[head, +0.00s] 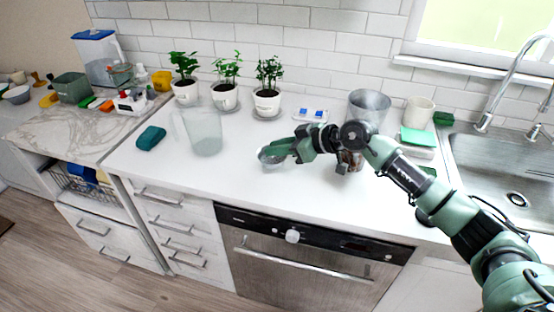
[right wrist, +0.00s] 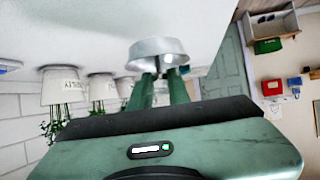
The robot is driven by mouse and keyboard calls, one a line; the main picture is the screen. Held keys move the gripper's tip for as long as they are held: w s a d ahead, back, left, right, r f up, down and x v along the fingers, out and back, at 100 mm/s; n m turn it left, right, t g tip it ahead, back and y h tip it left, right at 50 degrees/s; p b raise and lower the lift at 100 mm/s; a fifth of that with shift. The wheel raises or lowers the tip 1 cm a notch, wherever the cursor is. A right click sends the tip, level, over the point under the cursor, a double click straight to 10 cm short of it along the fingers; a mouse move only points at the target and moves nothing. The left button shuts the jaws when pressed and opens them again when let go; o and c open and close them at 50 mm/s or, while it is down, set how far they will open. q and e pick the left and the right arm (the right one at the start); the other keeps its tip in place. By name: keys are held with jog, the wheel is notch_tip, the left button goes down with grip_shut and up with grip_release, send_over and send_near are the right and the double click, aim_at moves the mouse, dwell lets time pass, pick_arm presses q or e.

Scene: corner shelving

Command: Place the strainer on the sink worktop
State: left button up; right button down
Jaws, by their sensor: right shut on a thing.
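The strainer (head: 269,158), a small grey metal bowl, is at the front middle of the white sink worktop (head: 240,185), left of my right arm. My right gripper (head: 277,149) is shut on it. In the right wrist view the strainer (right wrist: 158,52) sits between the tips of the two green fingers (right wrist: 160,80), with the white worktop behind it. I cannot tell whether the strainer touches the worktop or hangs just above it. My left gripper is in neither view.
A clear pitcher (head: 203,132) and a teal cloth-like item (head: 150,138) stand to the left. Potted plants (head: 225,96) line the wall. A metal pot (head: 368,106), a cream cup (head: 418,112) and the sink (head: 500,170) are right. A dark jar is partly hidden behind my arm.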

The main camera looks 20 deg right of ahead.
aim_at(277, 161)
jog(key=shift+f, duration=2.3)
jog(key=shift+f, duration=0.1)
jog(key=c, duration=1.3)
grip_release()
jog(key=shift+c, duration=0.2)
jog(key=b+v, duration=0.1)
jog(key=v, duration=1.1)
